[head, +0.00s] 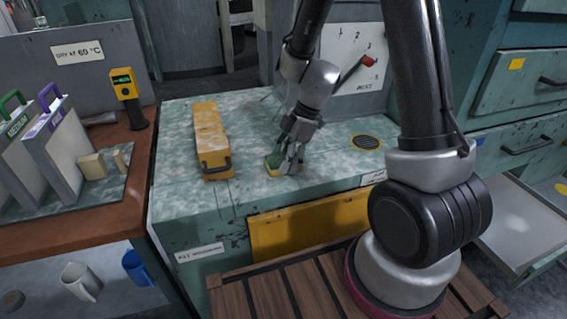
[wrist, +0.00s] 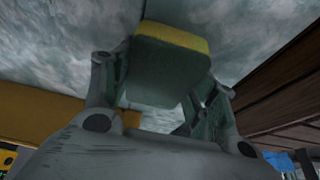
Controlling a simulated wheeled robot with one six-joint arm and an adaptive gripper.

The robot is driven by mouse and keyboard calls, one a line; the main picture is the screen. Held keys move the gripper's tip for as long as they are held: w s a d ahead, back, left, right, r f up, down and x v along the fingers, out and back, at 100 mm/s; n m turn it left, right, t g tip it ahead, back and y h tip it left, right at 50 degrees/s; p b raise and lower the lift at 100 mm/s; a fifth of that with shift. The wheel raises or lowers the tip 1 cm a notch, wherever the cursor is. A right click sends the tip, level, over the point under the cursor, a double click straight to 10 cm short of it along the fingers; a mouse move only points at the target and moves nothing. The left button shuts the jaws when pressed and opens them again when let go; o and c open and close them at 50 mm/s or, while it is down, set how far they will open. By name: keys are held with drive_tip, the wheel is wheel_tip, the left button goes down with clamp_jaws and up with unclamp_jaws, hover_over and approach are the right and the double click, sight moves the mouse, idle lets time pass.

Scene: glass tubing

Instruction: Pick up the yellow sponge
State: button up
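The sponge (head: 274,169) is at the front of the pale green counter, with a yellow layer and a green layer. In the wrist view, the sponge (wrist: 170,65) sits between the two fingers of my gripper (wrist: 165,85), its yellow face at the top and green side towards the camera. In the head view, my gripper (head: 290,160) reaches down over the sponge and hides part of it. The fingers are close beside the sponge on both sides. I cannot tell whether they press on it or whether it is off the counter.
A yellow box with a handle (head: 212,145) lies left of my gripper on the counter (head: 180,195). A dark round drain (head: 367,142) is to the right. A board with a red lever (head: 355,70) stands behind. An open drawer (head: 520,225) juts out at right.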

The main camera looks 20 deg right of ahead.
drive_tip(key=shift+c, duration=0.3)
wheel_tip(320, 180, up, 10)
drive_tip(key=shift+r, duration=0.25)
drive_tip(key=shift+c, duration=0.4)
